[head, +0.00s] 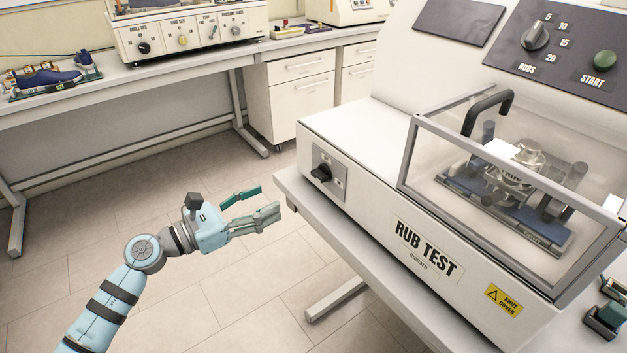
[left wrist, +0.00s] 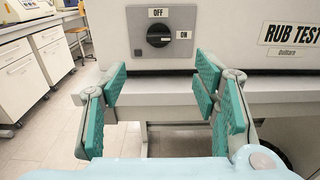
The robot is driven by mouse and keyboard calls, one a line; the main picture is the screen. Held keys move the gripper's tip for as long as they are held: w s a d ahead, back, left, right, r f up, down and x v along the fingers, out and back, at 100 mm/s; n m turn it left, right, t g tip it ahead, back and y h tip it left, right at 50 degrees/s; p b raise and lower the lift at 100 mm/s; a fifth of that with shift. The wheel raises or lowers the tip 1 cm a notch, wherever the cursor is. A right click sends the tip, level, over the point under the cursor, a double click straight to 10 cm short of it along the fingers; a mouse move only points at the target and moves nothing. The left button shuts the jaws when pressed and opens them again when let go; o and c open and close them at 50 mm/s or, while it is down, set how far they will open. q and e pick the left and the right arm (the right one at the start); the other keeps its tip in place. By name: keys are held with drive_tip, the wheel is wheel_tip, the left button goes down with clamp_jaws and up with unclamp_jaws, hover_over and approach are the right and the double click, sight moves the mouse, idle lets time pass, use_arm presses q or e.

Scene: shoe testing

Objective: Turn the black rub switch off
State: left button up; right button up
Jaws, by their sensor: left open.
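The black rub switch (head: 321,173) is a rotary knob on a grey plate at the left end of the rub test machine's front. In the left wrist view the black rub switch (left wrist: 159,36) has OFF above it and ON to its right; its grip bar lies about level, in line with ON. My left gripper (head: 267,199) is open and empty, in front of and apart from the switch. In the left wrist view its green-padded fingers (left wrist: 160,84) spread on both sides below the switch. Part of my right gripper (head: 607,305) shows at the right edge; its jaw opening is unclear.
The rub test machine (head: 372,212) stands on a table whose edge (head: 290,188) juts out below the switch. Its clear cover (head: 500,160) has a black handle. A bench (head: 110,78) with other equipment and drawers (head: 300,100) stands behind. Open floor lies left of the machine.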

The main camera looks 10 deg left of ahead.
sight(315, 177)
use_arm(q)
drive_tip(key=p+x, duration=0.1)
drive_tip(key=x, duration=1.2)
drive_tip(key=shift+w+d, duration=0.15)
drive_tip(key=shift+w, duration=0.2)
drive_tip(key=c, duration=1.2)
